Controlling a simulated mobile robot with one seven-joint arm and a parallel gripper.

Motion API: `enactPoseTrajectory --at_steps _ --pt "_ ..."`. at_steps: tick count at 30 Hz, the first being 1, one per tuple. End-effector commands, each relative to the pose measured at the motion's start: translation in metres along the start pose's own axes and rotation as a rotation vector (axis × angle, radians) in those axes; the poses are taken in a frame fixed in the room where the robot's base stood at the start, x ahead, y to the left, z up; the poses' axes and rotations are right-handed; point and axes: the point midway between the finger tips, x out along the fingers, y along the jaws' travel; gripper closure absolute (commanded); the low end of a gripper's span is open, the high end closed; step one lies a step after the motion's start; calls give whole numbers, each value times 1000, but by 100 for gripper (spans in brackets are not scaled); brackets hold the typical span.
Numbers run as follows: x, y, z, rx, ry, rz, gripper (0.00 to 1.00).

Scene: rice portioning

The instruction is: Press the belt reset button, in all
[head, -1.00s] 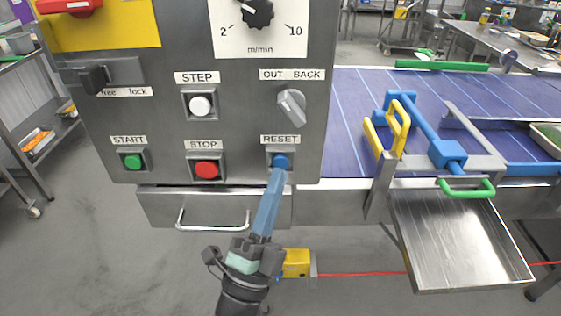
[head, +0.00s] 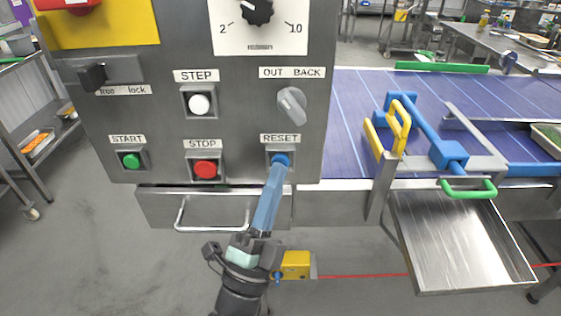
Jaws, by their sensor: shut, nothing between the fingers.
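The blue reset button (head: 281,160) sits in a square recess under the RESET label, at the lower right of the grey control panel (head: 235,115). My gripper (head: 278,170) reaches up from below with its long blue fingers shut and empty. The fingertips are right at the lower part of the button and hide some of it. They look to be touching it, but I cannot tell whether the button is pushed in.
The panel also has a red stop button (head: 206,169), a green start button (head: 131,161), a white step button (head: 200,103) and an OUT/BACK knob (head: 292,104). A drawer handle (head: 212,214) sticks out below. The blue belt (head: 350,120) and a metal tray (head: 455,240) are at right.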

Motion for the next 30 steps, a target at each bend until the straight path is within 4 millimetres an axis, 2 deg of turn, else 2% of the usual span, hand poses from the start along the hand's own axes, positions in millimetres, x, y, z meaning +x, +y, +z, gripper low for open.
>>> enactPoseTrajectory --at_steps 30 --pt "6 4 4 0 0 0 100"
